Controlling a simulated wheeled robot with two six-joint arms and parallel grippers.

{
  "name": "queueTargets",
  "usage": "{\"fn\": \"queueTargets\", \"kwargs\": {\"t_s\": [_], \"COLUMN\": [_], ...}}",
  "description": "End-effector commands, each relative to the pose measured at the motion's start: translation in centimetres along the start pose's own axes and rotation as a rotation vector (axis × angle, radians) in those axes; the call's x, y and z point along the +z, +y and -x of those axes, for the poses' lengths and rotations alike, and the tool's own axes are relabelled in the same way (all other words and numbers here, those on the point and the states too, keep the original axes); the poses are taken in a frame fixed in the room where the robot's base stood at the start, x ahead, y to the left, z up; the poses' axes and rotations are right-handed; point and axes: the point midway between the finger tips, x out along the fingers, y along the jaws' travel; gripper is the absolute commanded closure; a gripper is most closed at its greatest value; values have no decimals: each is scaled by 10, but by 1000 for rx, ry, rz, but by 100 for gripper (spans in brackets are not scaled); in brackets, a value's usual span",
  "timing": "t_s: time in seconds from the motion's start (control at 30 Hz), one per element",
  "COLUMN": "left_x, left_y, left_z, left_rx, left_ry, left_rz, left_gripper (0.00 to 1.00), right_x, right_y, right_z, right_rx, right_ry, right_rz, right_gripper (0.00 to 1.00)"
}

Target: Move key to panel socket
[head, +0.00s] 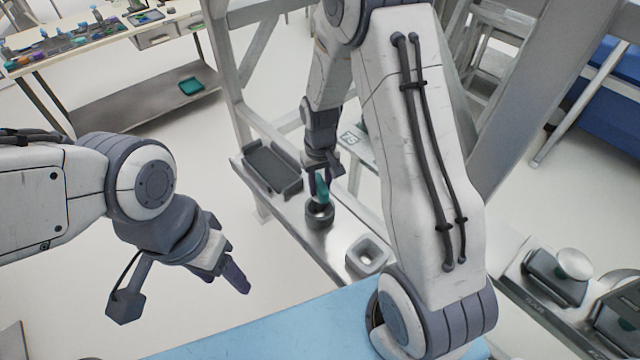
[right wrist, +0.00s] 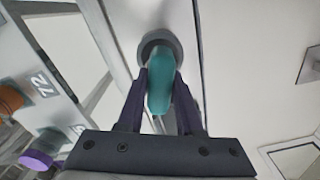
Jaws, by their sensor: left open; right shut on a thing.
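The key with a teal handle (head: 323,190) is held in my right gripper (head: 319,176). The key also shows in the right wrist view (right wrist: 160,90), between the two dark fingers. Its far end meets the dark round socket (head: 320,215), which also shows in the right wrist view (right wrist: 152,41). The key's tip is hidden, so I cannot tell how far it is in the socket. My left gripper (head: 236,276) is open and empty, apart from everything, at the lower left of the head view.
The socket stands on a narrow metal ledge (head: 345,243) with a grey tray (head: 270,167) and a square grey ring (head: 366,256). Frame posts rise behind it. In the right wrist view, orange (right wrist: 11,98) and purple (right wrist: 36,160) round parts lie at left.

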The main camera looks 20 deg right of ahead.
Motion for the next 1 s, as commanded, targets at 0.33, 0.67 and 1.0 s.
{"fn": "queueTargets", "kwargs": {"t_s": [0.33,0.67,1.0], "left_x": [0,0,1], "left_y": [0,-1,-1], "left_z": [-6,-11,-10], "left_rx": [0,0,0], "left_ry": [0,0,0], "left_rz": [0,0,0], "left_gripper": [40,40,40], "right_x": [0,-1,-1], "right_y": [0,0,0], "right_z": [-7,-15,-15], "right_rx": [0,0,0], "right_ry": [1,1,1], "right_rz": [0,0,0], "right_gripper": [100,100,100]}}
